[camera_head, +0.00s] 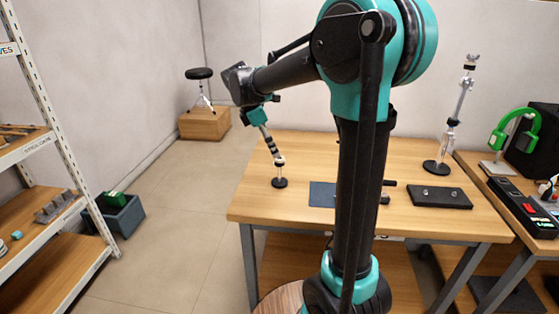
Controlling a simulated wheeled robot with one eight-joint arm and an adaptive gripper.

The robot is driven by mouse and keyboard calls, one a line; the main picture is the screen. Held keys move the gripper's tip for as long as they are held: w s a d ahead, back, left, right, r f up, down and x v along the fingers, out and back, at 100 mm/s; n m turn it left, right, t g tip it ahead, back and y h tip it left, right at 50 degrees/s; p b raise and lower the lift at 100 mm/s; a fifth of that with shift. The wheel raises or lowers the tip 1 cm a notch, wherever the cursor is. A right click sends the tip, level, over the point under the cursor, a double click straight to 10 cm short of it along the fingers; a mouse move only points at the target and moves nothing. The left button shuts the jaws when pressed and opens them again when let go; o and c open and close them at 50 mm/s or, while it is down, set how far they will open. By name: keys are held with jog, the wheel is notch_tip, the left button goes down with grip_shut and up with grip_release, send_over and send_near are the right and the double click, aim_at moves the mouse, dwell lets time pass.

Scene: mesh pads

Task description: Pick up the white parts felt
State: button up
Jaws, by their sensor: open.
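I cannot make out a white parts felt in this view; my arm's dark upright link hides part of the table. A flat dark blue pad (322,194) lies on the wooden table (255,206), partly behind that link. A dark pad (441,197) with small shiny pieces on it lies to the right.
A taller metal stand (438,166) is at the back right. Green headphones (515,128) hang on the right bench. A shelf rack (52,150) stands at left, with open floor between.

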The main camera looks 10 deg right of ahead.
aim_at(277, 159)
jog(key=shift+x, duration=1.8)
jog(key=shift+d, duration=0.15)
jog(key=c, duration=0.8)
